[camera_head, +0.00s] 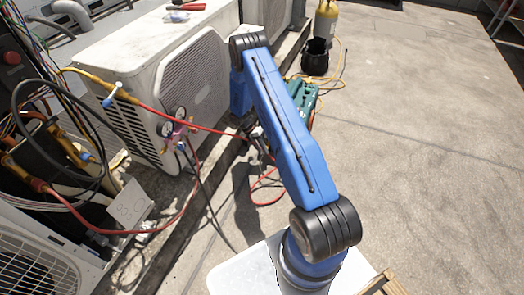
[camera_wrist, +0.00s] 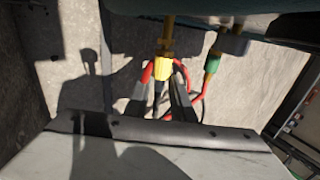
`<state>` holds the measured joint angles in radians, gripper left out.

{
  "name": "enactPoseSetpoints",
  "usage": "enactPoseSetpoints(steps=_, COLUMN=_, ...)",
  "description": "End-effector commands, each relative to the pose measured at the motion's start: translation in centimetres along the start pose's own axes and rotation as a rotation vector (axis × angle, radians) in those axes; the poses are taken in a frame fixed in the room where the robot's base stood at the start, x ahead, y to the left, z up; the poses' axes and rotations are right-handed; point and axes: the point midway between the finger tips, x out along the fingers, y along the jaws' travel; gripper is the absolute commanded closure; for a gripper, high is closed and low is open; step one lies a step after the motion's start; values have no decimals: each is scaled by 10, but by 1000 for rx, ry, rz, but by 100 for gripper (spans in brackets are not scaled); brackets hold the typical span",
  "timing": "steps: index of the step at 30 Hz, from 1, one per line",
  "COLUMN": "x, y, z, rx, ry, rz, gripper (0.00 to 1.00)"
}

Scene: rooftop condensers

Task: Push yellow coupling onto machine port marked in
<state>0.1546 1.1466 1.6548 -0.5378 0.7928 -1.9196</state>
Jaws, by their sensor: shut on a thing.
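The yellow coupling (camera_wrist: 162,69) is between the fingertips of my gripper (camera_wrist: 163,80), which is shut on it. In the wrist view its upper end lies in line with a brass port (camera_wrist: 166,40) under the dark green machine (camera_wrist: 225,28). The two ends look close together or touching; I cannot tell whether the coupling is seated. The machine (camera_head: 303,96) shows in the head view beyond my blue arm, which partly covers it. My gripper (camera_head: 262,143) is small and partly hidden there. No port marking is readable.
A second port with a green and yellow coupling (camera_wrist: 210,66) is to the right. A red hose (camera_wrist: 196,105) loops close behind my gripper. White condensers (camera_head: 165,75) with gauges (camera_head: 173,121) and hoses stand at left. Open concrete (camera_head: 430,130) lies at right.

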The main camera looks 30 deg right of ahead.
Motion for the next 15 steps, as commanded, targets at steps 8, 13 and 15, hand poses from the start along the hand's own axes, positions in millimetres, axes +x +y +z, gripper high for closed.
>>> enactPoseSetpoints(steps=8, x=0, y=0, z=3, rx=0, ry=0, rz=0, gripper=100)
enactPoseSetpoints(steps=13, x=0, y=0, z=5, rx=0, ry=0, rz=0, gripper=100)
enactPoseSetpoints(steps=15, x=0, y=0, z=5, rx=0, ry=0, rz=0, gripper=100)
